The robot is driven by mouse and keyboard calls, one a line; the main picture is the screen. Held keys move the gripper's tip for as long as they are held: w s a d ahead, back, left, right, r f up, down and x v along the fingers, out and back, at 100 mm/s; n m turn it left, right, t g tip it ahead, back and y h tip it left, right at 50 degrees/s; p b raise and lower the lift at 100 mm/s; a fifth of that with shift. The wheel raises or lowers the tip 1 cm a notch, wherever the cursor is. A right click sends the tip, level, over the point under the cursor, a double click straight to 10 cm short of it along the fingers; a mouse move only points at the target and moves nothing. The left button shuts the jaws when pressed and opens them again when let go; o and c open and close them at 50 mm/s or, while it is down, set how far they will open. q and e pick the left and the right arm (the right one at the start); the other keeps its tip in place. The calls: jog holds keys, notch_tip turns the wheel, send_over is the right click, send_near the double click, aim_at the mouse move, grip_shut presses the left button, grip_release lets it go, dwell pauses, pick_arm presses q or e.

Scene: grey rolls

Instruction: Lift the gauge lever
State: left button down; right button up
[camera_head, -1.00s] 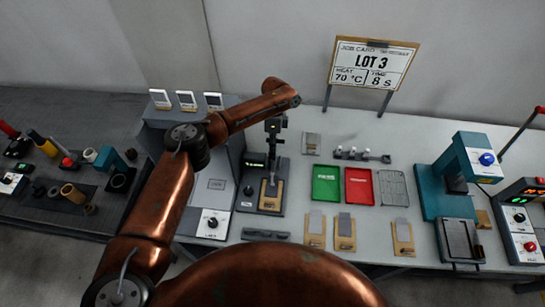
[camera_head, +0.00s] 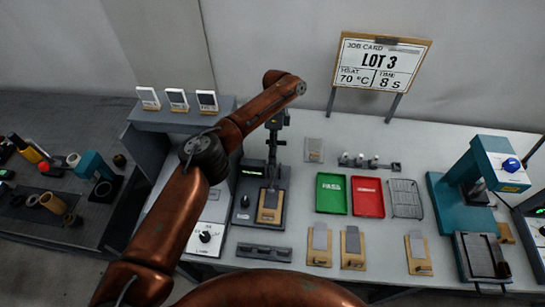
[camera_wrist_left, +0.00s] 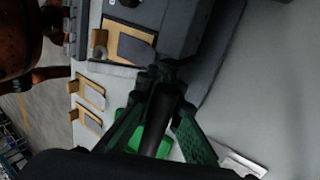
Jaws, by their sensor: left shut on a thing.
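The gauge (camera_head: 243,208) is a dark device with a small lit green display, standing on the bench in the middle of the head view. A wooden-backed plate (camera_head: 269,207) with a grey patch lies on its base; the plate also shows in the wrist view (camera_wrist_left: 133,47). My left gripper (camera_head: 274,142) reaches down over the gauge from above and is shut. In the wrist view its dark and green fingers (camera_wrist_left: 164,76) come together at the gauge's edge. The gauge lever is mostly hidden between the fingers, and its angle is not clear. My right gripper is not in view.
A green tray (camera_head: 331,207) and a red tray (camera_head: 366,210) lie right of the gauge, beside a wire rack (camera_head: 406,212). Several wooden-backed samples (camera_head: 352,262) lie in front. A teal press (camera_head: 492,170) stands at right. A job card (camera_head: 380,64) stands behind.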

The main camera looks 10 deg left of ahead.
pick_arm(q)
jog(key=shift+r, duration=0.1)
jog(key=c, duration=2.1)
grip_release()
notch_tip(320, 180, up, 10)
jog(key=shift+f, duration=0.1)
